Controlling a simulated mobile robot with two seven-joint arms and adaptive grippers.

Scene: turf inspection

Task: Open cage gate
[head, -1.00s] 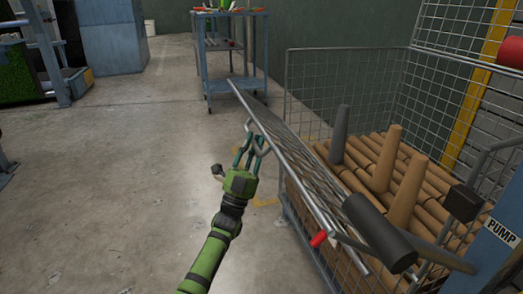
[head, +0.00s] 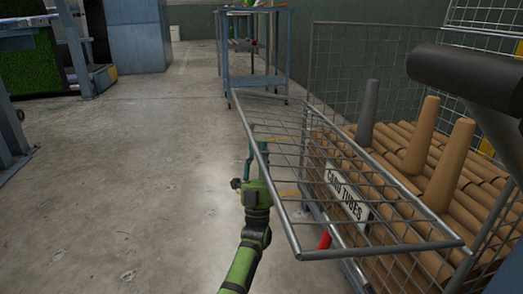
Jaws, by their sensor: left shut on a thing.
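The cage gate (head: 290,226) is a grey wire-mesh panel in a metal frame. It is tilted outward from the front of the cage, over the floor at left. The wire cage (head: 312,70) holds brown cardboard tubes (head: 395,140), several lying flat and a few standing up. My left gripper (head: 249,152), on a green arm, is shut on the gate's outer frame at its left side. The gate's bars partly hide its fingers. My right gripper is not in view.
A white sign (head: 347,196) shows through the gate mesh. A thick dark cylinder (head: 465,75) crosses the upper right near the cage. A blue cart (head: 253,82) stands behind. Open concrete floor (head: 120,180) lies to the left.

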